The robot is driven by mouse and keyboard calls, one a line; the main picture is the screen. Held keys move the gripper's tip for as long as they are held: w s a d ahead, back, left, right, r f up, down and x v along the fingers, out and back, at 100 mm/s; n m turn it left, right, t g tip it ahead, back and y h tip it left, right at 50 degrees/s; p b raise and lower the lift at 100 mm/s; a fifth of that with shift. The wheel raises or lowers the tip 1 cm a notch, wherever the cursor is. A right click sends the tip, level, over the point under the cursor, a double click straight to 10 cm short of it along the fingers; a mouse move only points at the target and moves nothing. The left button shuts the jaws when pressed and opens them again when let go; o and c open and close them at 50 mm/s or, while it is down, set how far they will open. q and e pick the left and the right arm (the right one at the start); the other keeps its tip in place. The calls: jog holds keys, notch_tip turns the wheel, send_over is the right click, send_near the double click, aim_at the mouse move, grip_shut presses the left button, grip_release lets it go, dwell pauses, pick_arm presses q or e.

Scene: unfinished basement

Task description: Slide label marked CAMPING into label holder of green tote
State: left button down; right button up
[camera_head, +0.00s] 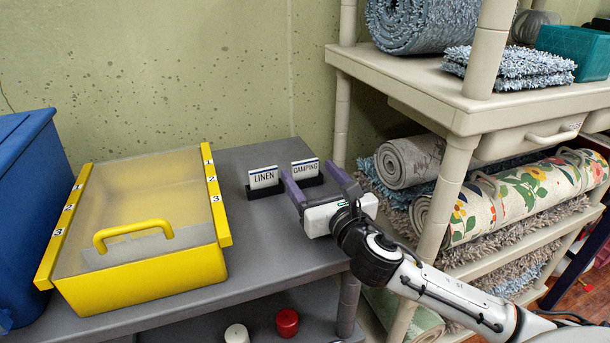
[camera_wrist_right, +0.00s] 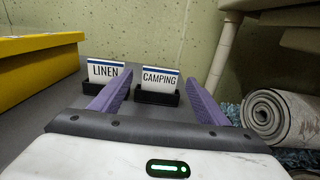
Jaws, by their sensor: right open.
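The label marked CAMPING (camera_head: 305,168) stands upright in a black stand on the grey shelf. It also shows in the right wrist view (camera_wrist_right: 159,79), between my finger tips and slightly beyond them. The label marked LINEN (camera_head: 264,177) stands in a like stand just left of it. My right gripper (camera_head: 313,178) is open and empty, its purple fingers pointing at the CAMPING label. In the right wrist view the left finger (camera_wrist_right: 109,97) reaches in front of the gap between the two labels. My left gripper is not in view.
A yellow bin with a clear lid (camera_head: 140,271) stands left of the labels, and a blue tote (camera_head: 30,215) is at the far left. A beige shelf unit (camera_head: 445,180) with rolled rugs rises close on the right. A red and a white round object are below.

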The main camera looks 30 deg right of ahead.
jog(key=shift+w, duration=0.45)
jog(key=shift+c, duration=0.2)
jog(key=c, duration=1.1)
jog(key=shift+r, duration=0.1)
